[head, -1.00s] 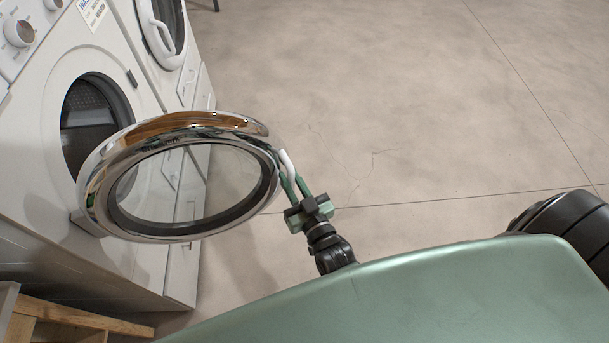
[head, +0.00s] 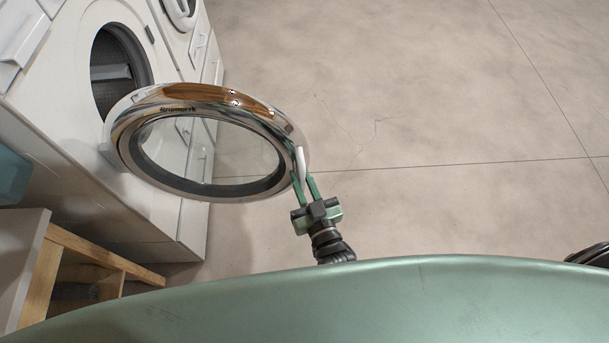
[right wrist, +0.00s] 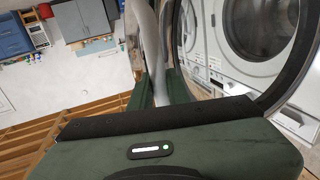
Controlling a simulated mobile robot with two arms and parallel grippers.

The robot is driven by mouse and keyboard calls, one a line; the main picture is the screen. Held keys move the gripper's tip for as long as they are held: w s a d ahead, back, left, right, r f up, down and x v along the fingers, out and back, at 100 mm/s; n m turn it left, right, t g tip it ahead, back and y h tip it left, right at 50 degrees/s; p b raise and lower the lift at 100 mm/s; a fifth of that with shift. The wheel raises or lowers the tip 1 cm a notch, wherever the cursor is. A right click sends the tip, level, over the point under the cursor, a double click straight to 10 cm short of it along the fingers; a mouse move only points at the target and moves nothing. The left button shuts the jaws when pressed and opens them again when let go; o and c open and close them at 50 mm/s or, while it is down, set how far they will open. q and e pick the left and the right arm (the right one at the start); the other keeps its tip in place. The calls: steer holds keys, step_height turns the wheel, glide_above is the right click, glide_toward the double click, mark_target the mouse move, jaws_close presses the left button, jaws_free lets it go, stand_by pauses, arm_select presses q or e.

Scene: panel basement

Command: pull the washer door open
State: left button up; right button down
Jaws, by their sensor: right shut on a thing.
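The washer door (head: 283,122) is a round chrome ring with a glass centre, and it stands swung well out from the white washer (head: 62,105). The dark drum opening (head: 112,78) is uncovered behind it. My right gripper (head: 305,178) is shut on the white door handle (head: 301,160) at the door's free edge. In the right wrist view the pale handle (right wrist: 146,45) runs between the green fingers, and part of the door's dark rim (right wrist: 297,75) shows at the right. My left gripper is not in view.
A wooden shelf unit (head: 95,258) stands at the lower left, close to the washer. A second white machine (head: 203,45) stands beyond the washer. The concrete floor (head: 420,110) to the right of the door is open and clear.

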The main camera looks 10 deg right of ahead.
steer(key=c, duration=1.4)
jaws_free()
steer(key=shift+o, duration=0.2)
steer(key=s+d+b, duration=0.1)
steer(key=s+b, duration=0.1)
steer(key=s, duration=0.5)
steer(key=shift+s+d, duration=0.3)
